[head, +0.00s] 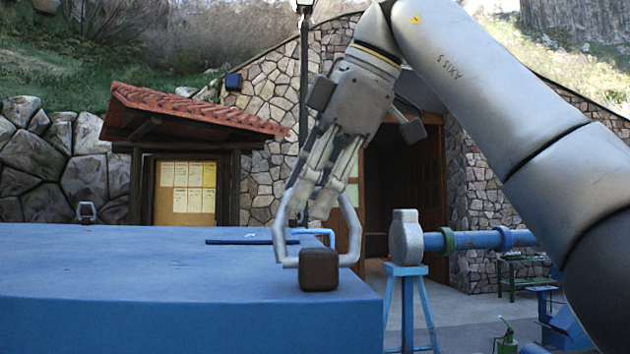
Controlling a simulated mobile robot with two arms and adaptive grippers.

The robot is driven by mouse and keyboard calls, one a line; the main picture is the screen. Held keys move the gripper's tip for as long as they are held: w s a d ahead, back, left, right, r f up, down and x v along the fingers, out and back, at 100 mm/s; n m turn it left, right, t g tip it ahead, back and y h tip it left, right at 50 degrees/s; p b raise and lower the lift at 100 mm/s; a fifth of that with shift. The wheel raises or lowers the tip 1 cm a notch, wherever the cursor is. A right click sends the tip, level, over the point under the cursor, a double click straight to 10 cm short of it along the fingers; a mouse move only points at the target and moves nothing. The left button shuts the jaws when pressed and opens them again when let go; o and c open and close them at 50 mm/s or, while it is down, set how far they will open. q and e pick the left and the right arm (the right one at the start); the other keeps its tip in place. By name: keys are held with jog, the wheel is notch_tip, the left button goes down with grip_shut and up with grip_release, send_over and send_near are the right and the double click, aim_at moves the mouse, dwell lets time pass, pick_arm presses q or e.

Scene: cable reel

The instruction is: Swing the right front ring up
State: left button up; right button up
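The right front ring (353,240) is a thick grey loop hinged at a brown block (319,270) on the front right corner of the blue top (150,270). The loop rises above the block. My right gripper (309,208) comes down from above, with its grey fingers at the upper part of the loop. The fingers overlap the ring and hide its top, so I cannot tell whether they are closed on it. My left gripper is out of view.
Another small ring (86,212) sits at the far left edge of the top. A flat dark blue piece (252,239) and a light blue bent bar (318,232) lie behind the ring. A blue stand (409,300) bearing a blue shaft (470,241) is to the right. The left part of the top is clear.

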jog(key=shift+s+r, duration=0.1)
jog(key=shift+r, duration=0.05)
jog(key=shift+v, duration=0.8)
jog(key=s+d+r, duration=0.1)
jog(key=s+d, duration=0.8)
dwell(0.5)
jog(key=shift+c, duration=0.4)
